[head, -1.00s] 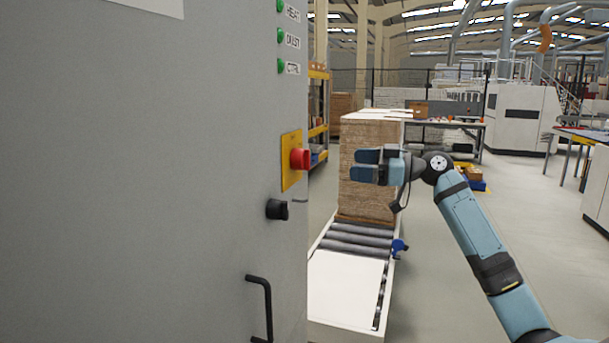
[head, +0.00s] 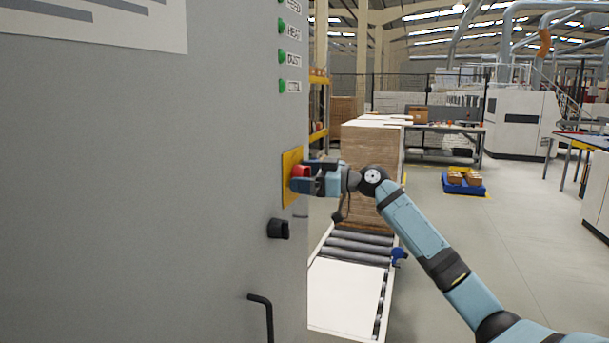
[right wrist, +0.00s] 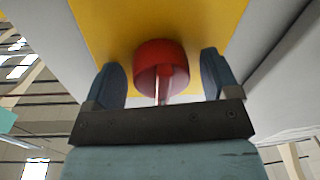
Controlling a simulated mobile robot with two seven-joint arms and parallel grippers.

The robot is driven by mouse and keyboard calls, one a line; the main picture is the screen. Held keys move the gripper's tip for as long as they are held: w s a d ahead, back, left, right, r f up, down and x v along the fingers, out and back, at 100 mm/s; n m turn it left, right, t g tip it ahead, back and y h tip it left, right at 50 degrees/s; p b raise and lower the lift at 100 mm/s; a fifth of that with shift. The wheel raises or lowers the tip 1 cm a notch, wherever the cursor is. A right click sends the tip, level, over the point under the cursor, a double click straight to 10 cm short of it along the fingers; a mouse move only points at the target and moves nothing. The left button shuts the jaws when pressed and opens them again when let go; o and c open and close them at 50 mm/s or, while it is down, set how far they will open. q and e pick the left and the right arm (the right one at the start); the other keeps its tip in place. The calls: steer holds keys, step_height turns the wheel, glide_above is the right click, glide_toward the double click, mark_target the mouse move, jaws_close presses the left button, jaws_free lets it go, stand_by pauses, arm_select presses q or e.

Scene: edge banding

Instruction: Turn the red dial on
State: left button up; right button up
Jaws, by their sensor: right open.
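The red dial (head: 299,171) sticks out from a yellow plate (head: 290,190) on the side of the grey cabinet. My right gripper (head: 304,174) is at the dial, with its fingers pointing left toward the plate. In the right wrist view the red dial (right wrist: 162,66) sits between the two open fingers (right wrist: 163,80), with a visible gap on each side. The yellow plate (right wrist: 100,25) fills the area behind it. My left gripper is not in view.
A black knob (head: 278,229) sits below the plate, and a black handle (head: 262,312) lower down. Green lamps (head: 283,57) are above. A roller conveyor (head: 355,246) with a stack of boards (head: 368,150) stands to the right.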

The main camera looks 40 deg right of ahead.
steer(key=c, duration=0.9)
